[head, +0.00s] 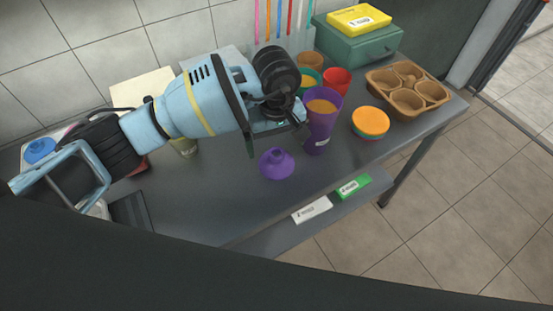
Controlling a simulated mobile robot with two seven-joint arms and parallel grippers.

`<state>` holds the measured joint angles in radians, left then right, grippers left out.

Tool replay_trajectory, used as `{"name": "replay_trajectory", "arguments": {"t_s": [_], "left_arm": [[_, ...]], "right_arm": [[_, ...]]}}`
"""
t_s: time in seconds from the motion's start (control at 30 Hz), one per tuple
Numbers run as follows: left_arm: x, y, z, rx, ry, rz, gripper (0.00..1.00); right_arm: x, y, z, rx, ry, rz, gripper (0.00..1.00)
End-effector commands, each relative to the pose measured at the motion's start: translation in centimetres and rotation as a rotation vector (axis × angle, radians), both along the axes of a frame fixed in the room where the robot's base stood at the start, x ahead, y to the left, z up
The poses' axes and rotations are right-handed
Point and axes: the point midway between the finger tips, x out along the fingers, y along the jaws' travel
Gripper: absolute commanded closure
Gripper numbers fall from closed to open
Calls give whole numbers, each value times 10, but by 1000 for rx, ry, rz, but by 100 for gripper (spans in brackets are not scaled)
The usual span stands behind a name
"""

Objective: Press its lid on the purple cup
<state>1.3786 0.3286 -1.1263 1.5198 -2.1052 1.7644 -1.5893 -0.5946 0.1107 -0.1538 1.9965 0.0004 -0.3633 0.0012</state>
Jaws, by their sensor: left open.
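The purple cup (321,125) stands upright on the grey table, with an orange-brown fill showing at its open top. A purple domed lid (277,164) lies on the table to the left of the cup, near the table's front edge. My left gripper (277,134) is open and appears empty, just behind and above the lid in the picture and left of the cup. One finger is close to the cup; I cannot tell if they touch. My right gripper is not in view.
Green (308,80) and red (337,80) cups stand behind the purple cup. Stacked round lids (370,122), orange on top, lie to its right.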

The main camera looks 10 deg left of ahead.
Motion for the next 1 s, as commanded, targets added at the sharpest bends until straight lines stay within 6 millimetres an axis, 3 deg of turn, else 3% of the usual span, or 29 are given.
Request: {"name": "replay_trajectory", "arguments": {"t_s": [0.43,0.8,1.0], "left_arm": [[0,0,-6,-1,2,0,0],[0,0,-49,0,2,0,0],[0,0,-52,0,0,-1,0]], "right_arm": [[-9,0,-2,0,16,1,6],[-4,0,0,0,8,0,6],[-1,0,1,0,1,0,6]]}}
